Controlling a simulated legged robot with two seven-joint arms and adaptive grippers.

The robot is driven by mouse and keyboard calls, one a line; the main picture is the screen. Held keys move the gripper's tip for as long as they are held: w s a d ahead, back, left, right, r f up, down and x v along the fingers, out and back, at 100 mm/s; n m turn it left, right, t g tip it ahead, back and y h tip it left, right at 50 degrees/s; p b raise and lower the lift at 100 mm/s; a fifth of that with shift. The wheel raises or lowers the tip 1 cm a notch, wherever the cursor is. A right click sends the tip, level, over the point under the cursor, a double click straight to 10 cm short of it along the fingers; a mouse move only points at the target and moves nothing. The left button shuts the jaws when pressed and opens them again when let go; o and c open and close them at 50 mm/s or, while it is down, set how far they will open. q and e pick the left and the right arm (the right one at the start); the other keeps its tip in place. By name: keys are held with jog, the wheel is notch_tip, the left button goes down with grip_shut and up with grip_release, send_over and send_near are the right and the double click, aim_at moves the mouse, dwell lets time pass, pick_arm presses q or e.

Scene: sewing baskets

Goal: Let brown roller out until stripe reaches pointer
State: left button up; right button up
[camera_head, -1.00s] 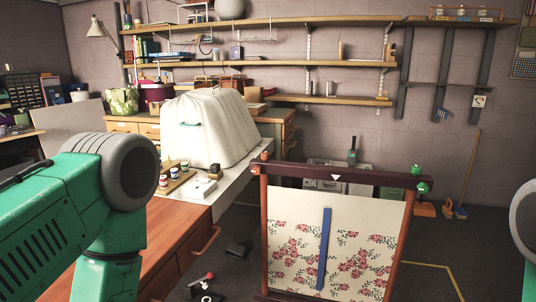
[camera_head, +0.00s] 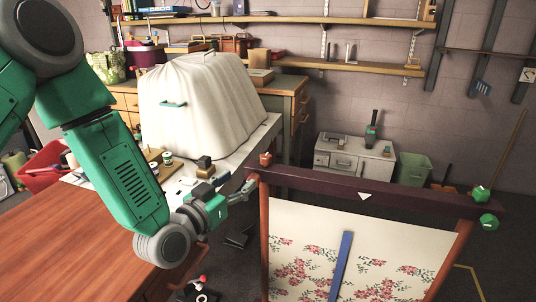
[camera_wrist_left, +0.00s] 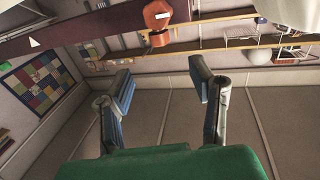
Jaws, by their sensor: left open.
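A wooden frame carries a dark brown bar (camera_head: 330,181) across its top with a white triangular pointer (camera_head: 364,196). I cannot tell the roller itself apart from this bar. Cream floral cloth (camera_head: 300,232) hangs below, with a long blue stripe (camera_head: 341,265) running up it, slightly tilted. An orange-brown knob (camera_head: 265,158) is at the bar's left end; green knobs (camera_head: 488,222) are at the right end. My left gripper (camera_head: 248,186) is by the left end, below the orange-brown knob. In the left wrist view its open, empty fingers (camera_wrist_left: 160,82) are apart from the orange-brown knob (camera_wrist_left: 158,20).
A wooden bench (camera_head: 95,240) stands at left, and a table with a white draped cover (camera_head: 195,110) is behind my arm. A grey cabinet (camera_head: 350,160) and a green bin (camera_head: 412,168) stand behind the frame. Small items lie on the floor left of the frame.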

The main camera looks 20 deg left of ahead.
aim_at(261, 162)
pick_arm(q)
jog(key=b+x, duration=0.1)
jog(key=x, duration=1)
jog(key=shift+w+f, duration=0.1)
jog(key=shift+w, duration=0.35)
jog(key=shift+w+d, duration=0.25)
jog(key=shift+w, duration=0.15)
jog(key=shift+c, duration=0.4)
grip_shut()
